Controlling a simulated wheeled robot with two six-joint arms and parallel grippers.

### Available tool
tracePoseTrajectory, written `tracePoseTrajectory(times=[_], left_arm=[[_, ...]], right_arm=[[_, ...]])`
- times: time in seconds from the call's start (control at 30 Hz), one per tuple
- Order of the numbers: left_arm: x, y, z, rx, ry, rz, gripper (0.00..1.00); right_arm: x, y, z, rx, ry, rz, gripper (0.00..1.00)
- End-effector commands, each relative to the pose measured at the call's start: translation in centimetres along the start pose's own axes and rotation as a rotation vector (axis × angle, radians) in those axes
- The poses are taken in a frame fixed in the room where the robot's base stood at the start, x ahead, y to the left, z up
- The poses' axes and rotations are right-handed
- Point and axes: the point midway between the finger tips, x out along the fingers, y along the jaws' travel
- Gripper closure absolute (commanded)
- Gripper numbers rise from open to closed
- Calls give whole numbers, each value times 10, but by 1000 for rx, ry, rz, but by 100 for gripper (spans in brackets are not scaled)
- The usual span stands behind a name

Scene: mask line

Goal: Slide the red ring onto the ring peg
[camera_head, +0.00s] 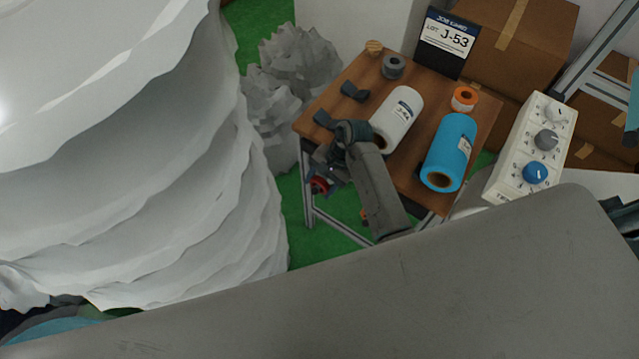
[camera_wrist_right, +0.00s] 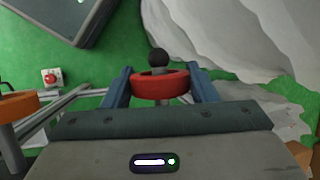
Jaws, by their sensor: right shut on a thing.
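In the right wrist view the red ring (camera_wrist_right: 160,86) is held between the two blue fingers of my right gripper (camera_wrist_right: 160,88). A grey post with a dark round knob (camera_wrist_right: 159,57), which looks like the ring peg, lines up with it: the knob shows above the ring and a pale stem below. I cannot tell for certain whether the ring is around the post or in front of it. In the head view my right gripper (camera_head: 325,168) is beside the table's left front edge, with the red ring (camera_head: 320,185) partly hidden at it. My left gripper is not in view.
The brown table (camera_head: 345,90) carries a white roll (camera_head: 400,115), a blue roll (camera_head: 452,148) and small parts. A control box (camera_head: 535,145) stands to its right. An orange ring (camera_wrist_right: 22,106) sits left of my right gripper.

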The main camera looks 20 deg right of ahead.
Motion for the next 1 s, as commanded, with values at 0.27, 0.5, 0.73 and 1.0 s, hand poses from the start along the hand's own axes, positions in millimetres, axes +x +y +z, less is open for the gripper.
tracePoseTrajectory(times=[0.27, 0.5, 0.73, 1.0], left_arm=[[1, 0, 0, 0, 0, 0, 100], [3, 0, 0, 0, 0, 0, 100], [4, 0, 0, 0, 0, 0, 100], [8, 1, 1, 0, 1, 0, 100]], right_arm=[[0, 0, -2, 0, 0, 0, 70], [-2, 0, -6, 0, 1, 0, 70], [-2, 0, -7, 0, 0, -1, 70], [1, 1, -8, 0, 0, -1, 70]])
